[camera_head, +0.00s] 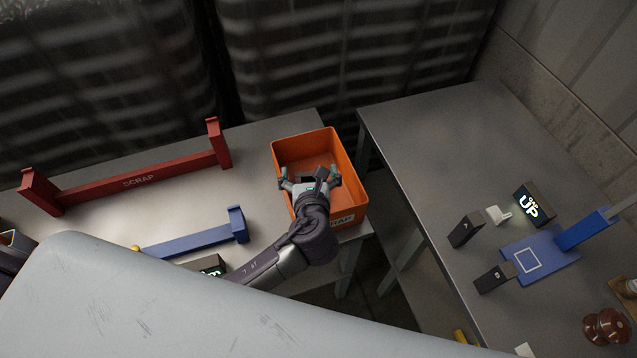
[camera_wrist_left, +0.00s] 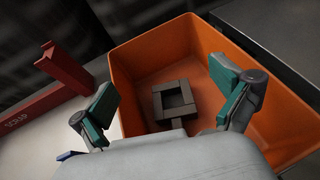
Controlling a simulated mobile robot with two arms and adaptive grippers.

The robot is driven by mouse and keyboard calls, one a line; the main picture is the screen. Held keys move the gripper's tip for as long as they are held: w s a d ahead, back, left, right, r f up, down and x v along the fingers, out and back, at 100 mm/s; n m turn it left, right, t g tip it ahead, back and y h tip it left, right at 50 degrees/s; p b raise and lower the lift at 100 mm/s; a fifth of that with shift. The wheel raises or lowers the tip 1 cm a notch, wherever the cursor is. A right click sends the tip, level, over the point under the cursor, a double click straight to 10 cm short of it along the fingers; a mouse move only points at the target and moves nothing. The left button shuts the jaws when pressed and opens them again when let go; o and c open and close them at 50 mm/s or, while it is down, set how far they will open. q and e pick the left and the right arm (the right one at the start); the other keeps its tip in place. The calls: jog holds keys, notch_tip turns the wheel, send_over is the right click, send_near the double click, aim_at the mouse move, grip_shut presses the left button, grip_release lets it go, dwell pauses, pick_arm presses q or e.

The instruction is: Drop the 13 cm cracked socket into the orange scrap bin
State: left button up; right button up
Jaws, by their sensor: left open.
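The orange scrap bin (camera_head: 350,180) stands at the right end of the left table. My left gripper (camera_head: 309,180) is over it, its fingers spread and nothing between their tips. In the left wrist view the bin (camera_wrist_left: 282,118) fills the middle and right. A grey square-ring piece with a short stem, seemingly the socket (camera_wrist_left: 158,104), lies inside on the bin floor, apart from the open fingers (camera_wrist_left: 165,112). No crack can be made out and its size cannot be read. The head view mostly hides it behind the gripper. My right gripper is not in view.
A red SCRAP rack (camera_head: 135,183) and a blue rack (camera_head: 195,240) are on the left table. The right table (camera_head: 430,135) holds black blocks, a lit UP display (camera_head: 533,205), a blue plate (camera_head: 545,257) and a brown insulator (camera_head: 605,327). A gap separates the tables.

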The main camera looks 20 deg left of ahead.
pick_arm(q)
jog(key=v, duration=1.1)
jog(key=shift+s, duration=0.1)
